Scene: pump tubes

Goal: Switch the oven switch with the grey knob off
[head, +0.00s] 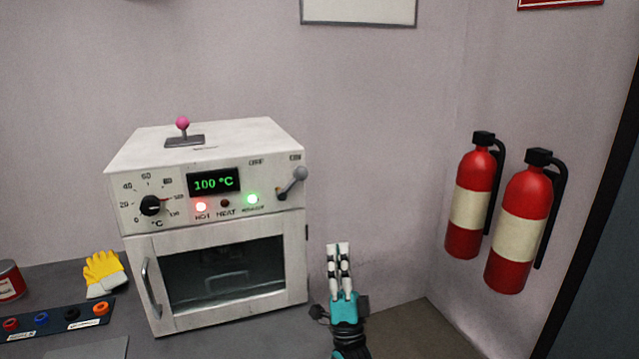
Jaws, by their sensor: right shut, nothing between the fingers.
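The white oven (215,225) stands on the grey bench, left of centre. Its switch with the grey knob (300,174) sits at the upper right of the front panel, the lever tilted up to the right. The display (213,183) reads 100 °C in green. A red light (201,207) and a green light (253,199) are lit, with a dark one between them. A second lever with a pink knob (182,123) stands on the oven's top. My right gripper (338,246) is shut and empty, pointing up, below and right of the grey knob. My left gripper is not in view.
A black dial (150,205) and a door handle (151,287) are on the oven front. Yellow gloves (104,272), a red can (9,281) and a socket strip (58,320) lie left. Fire extinguishers (522,228) hang right. Space above my right gripper is clear.

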